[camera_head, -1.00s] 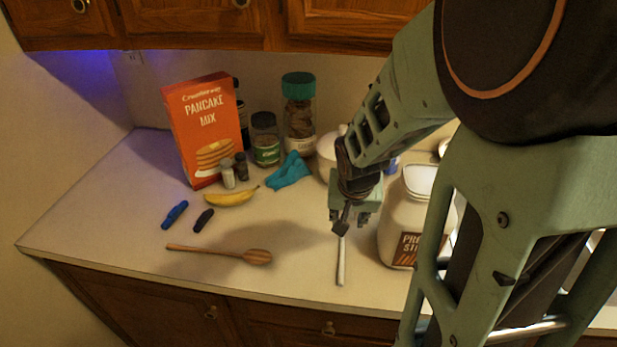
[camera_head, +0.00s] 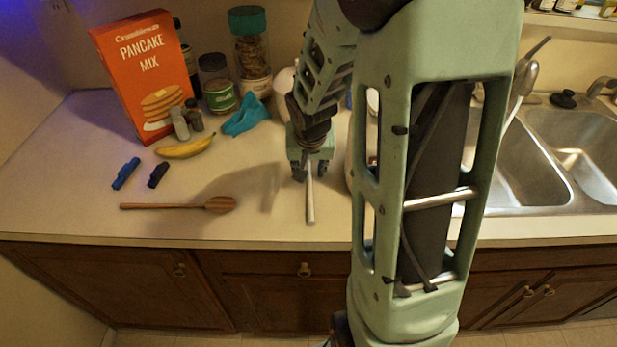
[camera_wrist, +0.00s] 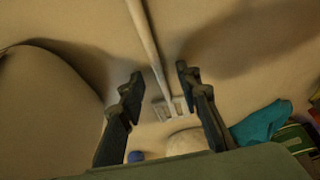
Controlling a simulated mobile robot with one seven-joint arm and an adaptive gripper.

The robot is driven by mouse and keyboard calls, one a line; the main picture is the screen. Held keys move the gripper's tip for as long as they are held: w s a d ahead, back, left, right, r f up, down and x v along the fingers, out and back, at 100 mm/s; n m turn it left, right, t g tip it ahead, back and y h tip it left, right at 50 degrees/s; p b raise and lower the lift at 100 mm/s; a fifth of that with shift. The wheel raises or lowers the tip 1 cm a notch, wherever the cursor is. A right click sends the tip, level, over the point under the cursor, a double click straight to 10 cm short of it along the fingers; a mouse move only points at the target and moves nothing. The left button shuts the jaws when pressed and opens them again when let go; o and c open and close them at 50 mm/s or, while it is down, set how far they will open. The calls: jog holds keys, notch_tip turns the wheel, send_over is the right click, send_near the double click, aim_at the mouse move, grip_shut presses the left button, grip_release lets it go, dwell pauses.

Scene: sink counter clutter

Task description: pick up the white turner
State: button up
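The white turner lies on the counter. Its pale handle (camera_head: 310,200) points toward the front edge in the head view, and its other end is hidden behind my gripper (camera_head: 300,172). In the wrist view the turner's slotted head (camera_wrist: 172,107) and thin shaft show. My gripper (camera_wrist: 160,75) is open there, with one dark finger on each side of the shaft. The fingers appear apart from the turner, and nothing is held. I cannot tell the exact height of the fingertips above the counter.
A wooden spoon (camera_head: 180,206), a banana (camera_head: 186,147) and a pancake mix box (camera_head: 142,80) are to the left. A blue cloth (camera_head: 246,115) lies behind the gripper. A large jar (camera_wrist: 40,110) is close beside it in the wrist view. The sink (camera_head: 575,145) is at right.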

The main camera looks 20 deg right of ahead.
jog(key=shift+c, duration=0.4)
grip_shut()
